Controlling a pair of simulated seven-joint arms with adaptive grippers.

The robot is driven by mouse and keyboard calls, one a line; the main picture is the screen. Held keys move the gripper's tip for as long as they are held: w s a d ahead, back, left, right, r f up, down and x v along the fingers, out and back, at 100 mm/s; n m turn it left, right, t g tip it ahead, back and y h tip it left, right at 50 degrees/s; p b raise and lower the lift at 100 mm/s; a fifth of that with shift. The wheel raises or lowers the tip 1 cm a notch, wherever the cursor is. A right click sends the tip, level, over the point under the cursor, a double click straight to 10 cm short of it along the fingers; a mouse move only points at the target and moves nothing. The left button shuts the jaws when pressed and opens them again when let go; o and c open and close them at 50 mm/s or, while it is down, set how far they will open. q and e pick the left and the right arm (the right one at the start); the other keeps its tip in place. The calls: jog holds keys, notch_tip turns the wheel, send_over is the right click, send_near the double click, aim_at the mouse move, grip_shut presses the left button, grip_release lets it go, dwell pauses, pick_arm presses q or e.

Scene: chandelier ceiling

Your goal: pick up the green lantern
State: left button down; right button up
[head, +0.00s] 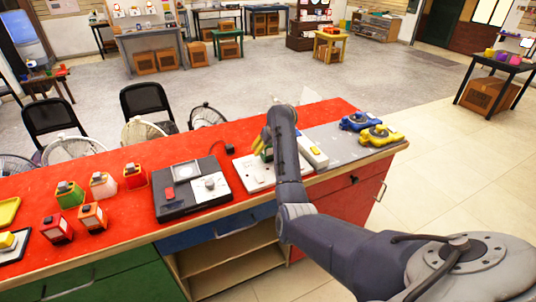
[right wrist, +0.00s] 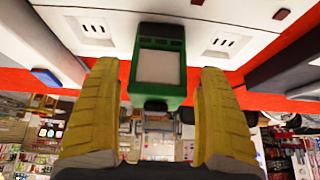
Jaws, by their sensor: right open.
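A green lantern (right wrist: 158,90) with a pale square panel sits between the two yellow fingers of my right gripper (head: 262,140) in the right wrist view. The fingers stand apart, one on each side, and the gripper is open; I cannot tell whether either finger touches it. In the head view only a bit of this lantern's green (head: 267,155) shows beside my arm, over a white socket panel (head: 256,179). Another green lantern (head: 70,194) with a dark top stands at the left of the red countertop. My left gripper is not in view.
White (head: 103,185), red (head: 135,176) and orange (head: 93,216) lanterns stand on the left of the counter. A dark device (head: 190,191) lies left of the socket panel. Blue (head: 360,121) and yellow (head: 380,136) items lie at the right end. Black chairs and fans stand behind.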

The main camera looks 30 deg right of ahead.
jog(key=shift+x, duration=2.3)
jog(key=shift+s+d, duration=0.1)
jog(key=shift+d, duration=0.05)
grip_shut()
